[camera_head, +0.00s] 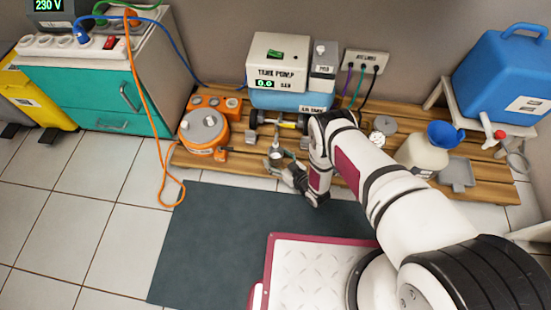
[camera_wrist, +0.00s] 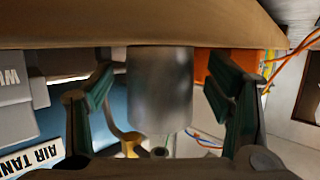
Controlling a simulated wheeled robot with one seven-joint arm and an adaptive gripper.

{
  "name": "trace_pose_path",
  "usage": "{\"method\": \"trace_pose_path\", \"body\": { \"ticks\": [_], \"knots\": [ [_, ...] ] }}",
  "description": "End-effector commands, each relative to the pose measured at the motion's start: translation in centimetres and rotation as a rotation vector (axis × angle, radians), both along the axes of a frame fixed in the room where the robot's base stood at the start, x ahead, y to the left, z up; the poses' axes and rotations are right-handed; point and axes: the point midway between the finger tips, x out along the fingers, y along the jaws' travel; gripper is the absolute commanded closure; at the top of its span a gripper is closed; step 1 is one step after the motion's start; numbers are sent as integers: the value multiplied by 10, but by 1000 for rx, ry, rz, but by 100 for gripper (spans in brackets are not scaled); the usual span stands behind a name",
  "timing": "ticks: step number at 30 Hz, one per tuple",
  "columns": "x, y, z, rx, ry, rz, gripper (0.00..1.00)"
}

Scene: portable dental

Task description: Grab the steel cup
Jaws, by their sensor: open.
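The steel cup (camera_wrist: 160,90) is a plain grey metal cylinder in the middle of the wrist view, its end meeting the brown wooden surface at the top of that picture. My gripper (camera_wrist: 161,84) is open, with one dark green-padded finger on each side of the cup. A gap shows between the cup and each finger. In the head view my gripper (camera_head: 284,164) is low at the front edge of the wooden platform, left of my forearm. The cup is small there and hard to tell apart from the fingers.
On the wooden platform (camera_head: 240,168), an orange round device (camera_head: 203,134) stands to the left. The tank pump (camera_head: 277,62) is behind. A cream jug with a blue funnel (camera_head: 446,134) stands right of my arm. An orange cable (camera_head: 147,110) hangs at left. The dark mat (camera_head: 215,240) is clear.

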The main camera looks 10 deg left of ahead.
Motion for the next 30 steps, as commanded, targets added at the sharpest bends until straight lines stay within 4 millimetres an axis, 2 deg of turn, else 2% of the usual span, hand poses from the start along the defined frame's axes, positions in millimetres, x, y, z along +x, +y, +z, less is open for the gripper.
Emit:
{"method": "trace_pose_path", "body": {
  "ticks": [5, 12, 23, 30],
  "knots": [
    [0, 0, 1, 0, 0, 0, 26],
    [0, 0, 1, 0, 0, 0, 81],
    [0, 0, 1, 0, 0, 0, 82],
    [0, 0, 9, 1, -1, 0, 82]
  ]
}}
